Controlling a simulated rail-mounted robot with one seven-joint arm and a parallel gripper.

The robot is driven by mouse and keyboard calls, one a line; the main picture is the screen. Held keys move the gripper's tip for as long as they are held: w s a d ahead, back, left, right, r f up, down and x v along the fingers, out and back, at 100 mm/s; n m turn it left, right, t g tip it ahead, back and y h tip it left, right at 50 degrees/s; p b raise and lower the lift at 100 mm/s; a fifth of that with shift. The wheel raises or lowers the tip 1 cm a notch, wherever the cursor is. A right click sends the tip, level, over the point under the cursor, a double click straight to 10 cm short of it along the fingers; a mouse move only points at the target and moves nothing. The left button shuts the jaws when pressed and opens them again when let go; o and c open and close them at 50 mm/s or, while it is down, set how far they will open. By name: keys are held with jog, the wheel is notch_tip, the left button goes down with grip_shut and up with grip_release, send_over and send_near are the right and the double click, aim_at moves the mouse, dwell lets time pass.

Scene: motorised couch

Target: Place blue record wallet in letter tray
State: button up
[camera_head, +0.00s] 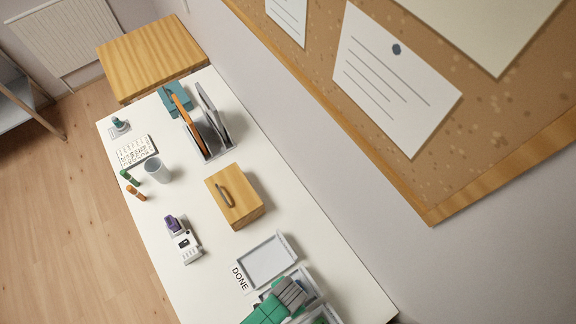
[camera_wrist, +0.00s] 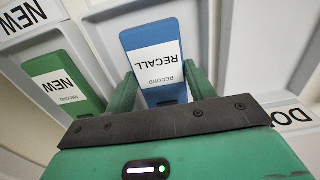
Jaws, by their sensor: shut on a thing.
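My gripper (camera_wrist: 160,88) is shut on the blue record wallet (camera_wrist: 153,35), which has a white label reading RECALL. The wallet lies between the two green fingers, over the middle letter tray (camera_wrist: 95,35); I cannot tell whether it touches the tray floor. In the head view my gripper (camera_head: 291,292) is over the middle tray (camera_head: 307,281) at the table's near end and hides the wallet. A green wallet (camera_wrist: 62,88) labelled NEW lies in the neighbouring tray on the left in the wrist view. The tray beside the DONE label (camera_head: 240,279) is empty (camera_head: 267,260).
A wooden box with a handle (camera_head: 235,196) stands beyond the trays. Farther off are a file rack (camera_head: 214,155) with folders, a grey cup (camera_head: 157,170), a keyboard-like pad (camera_head: 137,151), and a white device (camera_head: 187,246). A corkboard (camera_head: 420,90) hangs on the right wall.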

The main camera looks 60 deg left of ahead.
jog(key=o, duration=1)
jog(key=shift+o, duration=0.2)
notch_tip(320, 180, up, 12)
jog(key=p, duration=0.2)
jog(key=shift+r, duration=0.15)
